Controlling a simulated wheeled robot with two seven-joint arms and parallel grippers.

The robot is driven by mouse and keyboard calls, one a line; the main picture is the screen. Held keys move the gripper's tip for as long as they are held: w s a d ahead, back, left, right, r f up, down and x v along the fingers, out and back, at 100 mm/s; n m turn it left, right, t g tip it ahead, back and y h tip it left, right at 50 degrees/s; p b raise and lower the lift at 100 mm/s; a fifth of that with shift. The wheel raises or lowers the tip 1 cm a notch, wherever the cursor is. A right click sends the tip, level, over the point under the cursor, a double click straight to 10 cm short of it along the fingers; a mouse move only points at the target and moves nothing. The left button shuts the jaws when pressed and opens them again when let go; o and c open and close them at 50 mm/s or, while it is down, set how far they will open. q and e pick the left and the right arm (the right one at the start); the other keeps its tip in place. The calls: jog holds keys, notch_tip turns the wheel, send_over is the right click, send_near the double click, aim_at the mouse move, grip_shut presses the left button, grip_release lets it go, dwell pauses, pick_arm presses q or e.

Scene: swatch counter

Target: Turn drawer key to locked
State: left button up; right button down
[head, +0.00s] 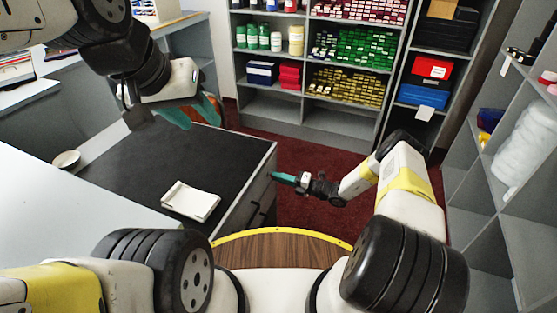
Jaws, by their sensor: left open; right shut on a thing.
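The drawer unit is the grey front of the dark-topped counter (150,150), with drawer handles (255,213) on its right side. My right gripper (277,176) points left at the upper far part of that drawer front. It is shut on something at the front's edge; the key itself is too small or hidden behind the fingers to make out. I cannot tell which way the key is turned. My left gripper (165,118) is open and empty, held above the far left part of the counter, well apart from the drawers.
Shelves with coloured stock (350,50) stand at the back, and a grey shelf rack (480,160) stands at the right. Red carpet (300,225) is clear between.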

jog(key=shift+n, duration=7.6)
jog(key=c, duration=1.5)
grip_release()
jog(key=shift+c, duration=0.2)
jog(key=shift+d, duration=0.1)
jog(key=v, duration=0.7)
jog(key=shift+d, duration=0.35)
